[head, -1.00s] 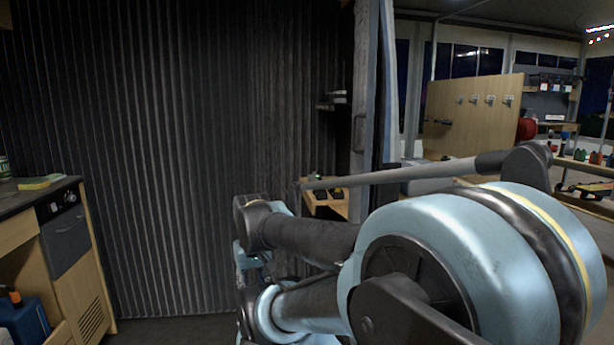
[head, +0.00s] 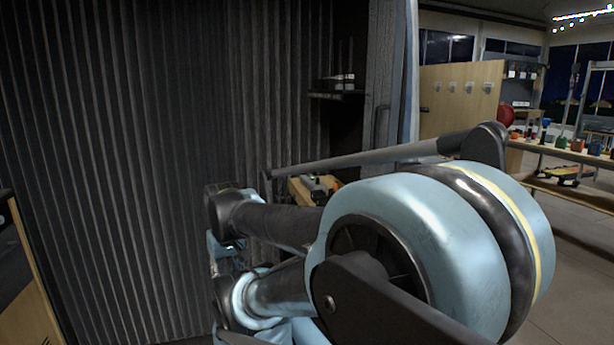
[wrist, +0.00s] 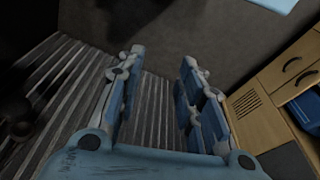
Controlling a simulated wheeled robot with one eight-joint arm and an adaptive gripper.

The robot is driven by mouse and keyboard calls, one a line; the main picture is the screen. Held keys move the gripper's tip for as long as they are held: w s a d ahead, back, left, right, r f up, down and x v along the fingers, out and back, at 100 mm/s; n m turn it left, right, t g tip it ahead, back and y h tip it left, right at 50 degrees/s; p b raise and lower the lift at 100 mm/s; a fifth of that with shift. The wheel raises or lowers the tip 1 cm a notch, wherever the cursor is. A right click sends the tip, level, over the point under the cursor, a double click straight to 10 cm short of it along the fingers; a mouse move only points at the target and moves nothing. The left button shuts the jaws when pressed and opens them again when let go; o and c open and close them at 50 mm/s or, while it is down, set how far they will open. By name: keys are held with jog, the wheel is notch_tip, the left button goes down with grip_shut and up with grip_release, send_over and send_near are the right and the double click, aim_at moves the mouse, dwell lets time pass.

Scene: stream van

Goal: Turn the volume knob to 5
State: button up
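No volume knob can be made out in either view now. My gripper (wrist: 162,65) shows in the wrist view with its two blue fingers spread apart and nothing between them. It is open and points at the floor and the ribbed dark wall. In the head view my arm fills the centre and right, and the gripper end is hidden or too small to tell.
A ribbed dark wall (head: 130,150) stands close in front. A wooden cabinet (wrist: 275,110) with drawers is at the right of the wrist view, with a blue container (wrist: 306,116). A small wooden surface (head: 310,190) with items lies behind my arm. Open floor (head: 560,290) is at right.

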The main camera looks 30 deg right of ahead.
jog(key=shift+w+d, duration=0.2)
jog(key=shift+d, duration=0.05)
jog(key=w+d+r+n+h, duration=0.1)
jog(key=w+d+r+n, duration=0.45)
jog(key=d+r, duration=0.3)
jog(key=w+d+r+n+g+h, duration=0.1)
jog(key=w+d+r+n, duration=0.3)
jog(key=w+d+r, duration=0.5)
jog(key=w+d+r+n+h, duration=0.2)
jog(key=w+d+r+n, duration=0.2)
jog(key=d+r, duration=0.45)
jog(key=w+d+r+n+g, duration=0.1)
jog(key=w+d+r+n, duration=0.3)
jog(key=d, duration=0.5)
jog(key=shift+n, duration=0.35)
jog(key=x, duration=1)
jog(key=s+d+x, duration=0.1)
jog(key=x, duration=0.4)
jog(key=shift+s+d, duration=0.1)
jog(key=shift+d, duration=0.1)
jog(key=shift+r, duration=0.1)
grip_shut()
